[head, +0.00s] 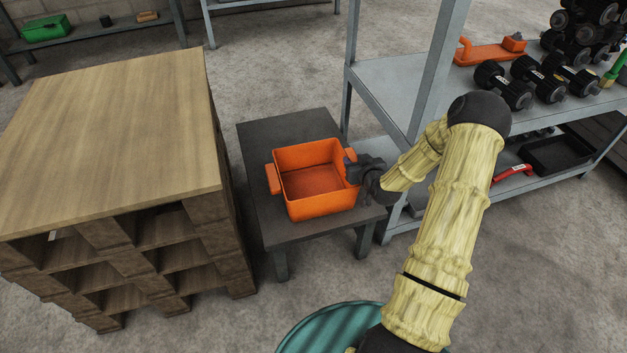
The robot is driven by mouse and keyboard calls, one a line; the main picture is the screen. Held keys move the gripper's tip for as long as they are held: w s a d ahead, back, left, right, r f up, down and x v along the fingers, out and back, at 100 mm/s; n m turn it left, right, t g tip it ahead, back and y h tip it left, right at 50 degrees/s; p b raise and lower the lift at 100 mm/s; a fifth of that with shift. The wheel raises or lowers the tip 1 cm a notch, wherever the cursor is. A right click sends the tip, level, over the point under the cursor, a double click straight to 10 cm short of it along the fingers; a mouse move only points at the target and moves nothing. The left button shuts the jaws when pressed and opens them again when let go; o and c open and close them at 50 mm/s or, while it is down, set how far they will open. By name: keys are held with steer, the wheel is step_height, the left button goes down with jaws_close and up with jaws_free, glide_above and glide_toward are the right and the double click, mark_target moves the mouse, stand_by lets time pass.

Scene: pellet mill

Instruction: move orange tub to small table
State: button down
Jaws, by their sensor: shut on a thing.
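The orange tub (318,206) is an open, empty box with a handle on its left and another on its right. It is upright over the small dark grey table (265,140), near its front half. I cannot tell whether its base touches the tabletop. My gripper (353,172) is at the tub's right side, shut on the right handle, which it partly hides. My arm reaches in from the lower right.
A wooden pallet stack (120,130) with a flat top stands close on the left. A grey metal shelf (400,85) with dumbbells (525,80) is close on the right, its post near my arm. A teal round object (325,330) is at the bottom. Bare table shows behind the tub.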

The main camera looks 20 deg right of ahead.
steer(key=shift+r, duration=0.1)
steer(key=shift+r+p, duration=2.7)
steer(key=shift+r, duration=0.75)
